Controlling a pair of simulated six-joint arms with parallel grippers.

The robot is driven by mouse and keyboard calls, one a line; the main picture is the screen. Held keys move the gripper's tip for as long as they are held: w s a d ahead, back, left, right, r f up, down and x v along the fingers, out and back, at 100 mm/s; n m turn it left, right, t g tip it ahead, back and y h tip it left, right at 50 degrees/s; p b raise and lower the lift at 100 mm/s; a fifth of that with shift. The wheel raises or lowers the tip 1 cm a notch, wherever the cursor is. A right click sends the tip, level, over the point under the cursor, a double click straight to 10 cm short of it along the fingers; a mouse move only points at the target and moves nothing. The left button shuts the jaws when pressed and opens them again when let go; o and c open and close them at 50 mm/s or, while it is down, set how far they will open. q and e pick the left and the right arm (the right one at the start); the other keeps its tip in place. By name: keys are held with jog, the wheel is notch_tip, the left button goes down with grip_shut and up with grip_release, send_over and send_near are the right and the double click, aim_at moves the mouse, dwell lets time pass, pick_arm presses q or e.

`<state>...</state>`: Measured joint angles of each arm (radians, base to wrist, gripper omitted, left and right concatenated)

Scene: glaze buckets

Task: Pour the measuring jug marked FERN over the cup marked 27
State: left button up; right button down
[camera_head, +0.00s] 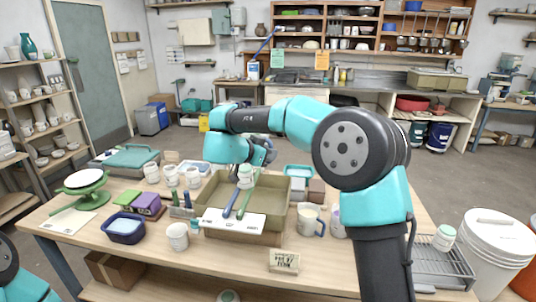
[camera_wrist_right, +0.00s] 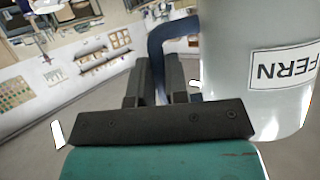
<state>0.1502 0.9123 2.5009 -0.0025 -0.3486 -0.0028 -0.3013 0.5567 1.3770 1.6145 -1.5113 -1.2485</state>
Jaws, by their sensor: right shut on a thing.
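The white measuring jug marked FERN (camera_wrist_right: 265,85) fills the right of the right wrist view, its label upside down there. My right gripper (camera_wrist_right: 165,85) is shut on its dark blue handle (camera_wrist_right: 170,45). In the head view my right gripper (camera_head: 262,153) is beyond the tray, partly hidden by my arm; I cannot make out the held jug there. Several white cups stand on the table, such as one at the front (camera_head: 178,237) and a group (camera_head: 170,175) at the back left. No number 27 is readable on any. My left gripper is out of view.
An olive tray (camera_head: 279,217) with brushes across it stands mid-table. A pale jug (camera_head: 310,221) with a blue handle is right of it. A blue tub (camera_head: 123,229) and green stand (camera_head: 87,192) are left.

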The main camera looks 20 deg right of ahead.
jog(key=shift+w+a+f+n+g+h, duration=0.1)
jog(key=shift+f+n+g+h, duration=0.25)
jog(key=shift+f+n+g, duration=0.5)
jog(key=shift+w+d+f+n+g+h, duration=0.15)
jog(key=shift+f+n+g+h, duration=0.2)
jog(key=shift+n, duration=0.95)
jog(key=shift+w+a+f+n+g+h, duration=0.15)
jog(key=shift+f+n+g+h, duration=0.15)
jog(key=shift+f+n+g, duration=0.6)
dwell(1.5)
jog(key=shift+s+r, duration=0.1)
jog(key=shift+r, duration=0.1)
dwell(0.4)
jog(key=shift+r+n, duration=0.2)
jog(key=shift+n, duration=0.05)
